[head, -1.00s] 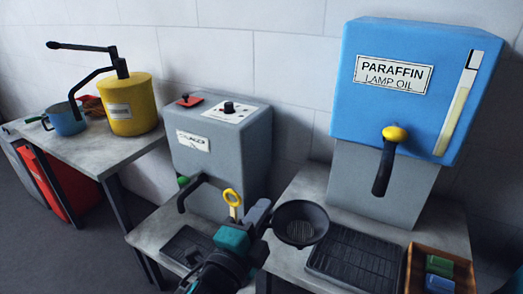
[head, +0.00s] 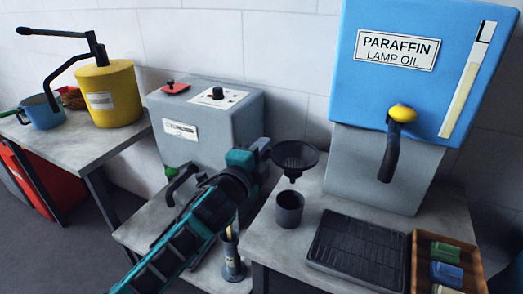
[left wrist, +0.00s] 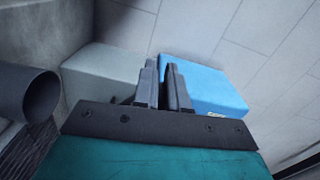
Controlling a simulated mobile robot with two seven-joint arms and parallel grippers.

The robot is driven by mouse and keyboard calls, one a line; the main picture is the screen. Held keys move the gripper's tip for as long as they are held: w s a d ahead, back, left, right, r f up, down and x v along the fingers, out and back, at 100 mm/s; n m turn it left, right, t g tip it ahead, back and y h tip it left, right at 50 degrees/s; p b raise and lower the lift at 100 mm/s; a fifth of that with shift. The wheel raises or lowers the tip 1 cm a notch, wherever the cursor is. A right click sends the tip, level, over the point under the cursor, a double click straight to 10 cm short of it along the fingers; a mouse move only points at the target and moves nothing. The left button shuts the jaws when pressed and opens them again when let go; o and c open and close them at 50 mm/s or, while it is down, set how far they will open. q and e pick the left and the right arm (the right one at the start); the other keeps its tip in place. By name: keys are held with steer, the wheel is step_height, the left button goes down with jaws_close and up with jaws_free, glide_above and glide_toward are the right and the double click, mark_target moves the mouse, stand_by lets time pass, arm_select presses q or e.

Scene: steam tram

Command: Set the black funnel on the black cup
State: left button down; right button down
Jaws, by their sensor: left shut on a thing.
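The black funnel (head: 295,155) shows in the head view, mouth up and spout down, roughly upright. My left gripper (head: 262,150) is shut on its near left side and holds it in the air. The black cup (head: 289,209) stands upright and open on the grey table below the funnel. A gap shows between the spout tip and the cup's rim. In the left wrist view the fingers (left wrist: 164,88) are close together, and the funnel cannot be made out there. A dark round tube-like thing (left wrist: 28,97), perhaps the cup, shows at the left edge.
A black drip tray (head: 358,250) and a wooden box (head: 425,245) with coloured blocks lie right of the cup. The blue paraffin dispenser (head: 410,70) with its spout stands behind. A grey machine (head: 215,120) stands behind my left arm. A dark cylindrical thing (head: 231,262) stands beside my forearm.

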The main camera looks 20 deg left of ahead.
arm_select(q)
step_height(320, 180, down, 5)
steer(key=b, duration=0.4)
steer(key=shift+f, duration=0.15)
stand_by(0.5)
steer(key=shift+p, duration=0.3)
stand_by(0.7)
steer(key=shift+f+b, duration=1.9)
steer(key=shift+f, duration=0.8)
stand_by(0.6)
steer(key=c, duration=1.1)
jaws_free()
